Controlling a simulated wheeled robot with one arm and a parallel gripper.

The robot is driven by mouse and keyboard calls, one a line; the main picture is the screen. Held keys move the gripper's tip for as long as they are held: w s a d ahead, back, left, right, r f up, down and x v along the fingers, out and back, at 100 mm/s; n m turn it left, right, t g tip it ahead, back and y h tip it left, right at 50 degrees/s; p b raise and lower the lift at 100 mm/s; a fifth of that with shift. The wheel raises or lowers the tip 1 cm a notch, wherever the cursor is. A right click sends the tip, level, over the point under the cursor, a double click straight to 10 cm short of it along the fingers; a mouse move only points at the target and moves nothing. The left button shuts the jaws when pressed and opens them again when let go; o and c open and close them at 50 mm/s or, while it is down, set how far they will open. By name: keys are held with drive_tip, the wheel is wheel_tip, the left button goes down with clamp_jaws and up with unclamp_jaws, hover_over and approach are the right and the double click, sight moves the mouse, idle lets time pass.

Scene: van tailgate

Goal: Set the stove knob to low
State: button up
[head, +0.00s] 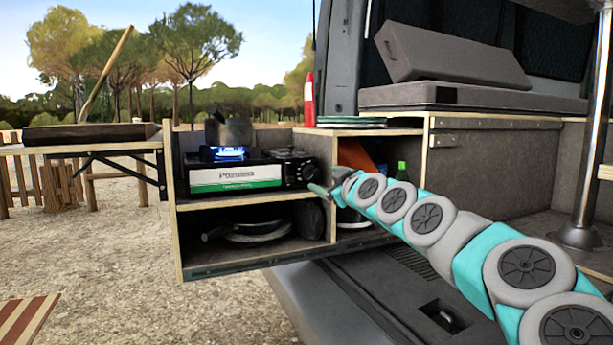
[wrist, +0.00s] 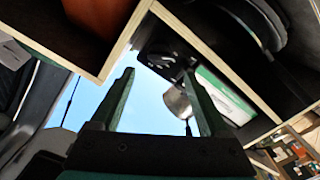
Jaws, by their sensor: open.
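The camping stove (head: 236,178) stands on the upper shelf of the pull-out kitchen box, black with a white and green front panel. A blue flame (head: 228,153) burns under a dark pot or windshield (head: 228,131). The round black stove knob (head: 307,172) is on the right end of the stove's front. My gripper (head: 319,190) is just in front of and below the knob, apart or touching I cannot tell. In the wrist view my gripper (wrist: 158,76) has its fingers spread and empty, with the knob area (wrist: 163,59) dark between and beyond the tips. The knob's exact setting is unclear.
The wooden box's divider (head: 333,190) stands right of the stove. A bottle (head: 402,172) and an orange item (head: 357,157) are in the right compartment. Green plates (head: 351,121) and a red-white bottle (head: 309,100) are on top. A dark pan (head: 255,230) lies below.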

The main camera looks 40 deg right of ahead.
sight(313, 173)
drive_tip(key=shift+x, duration=3.5)
drive_tip(key=shift+c, duration=0.3)
clamp_jaws()
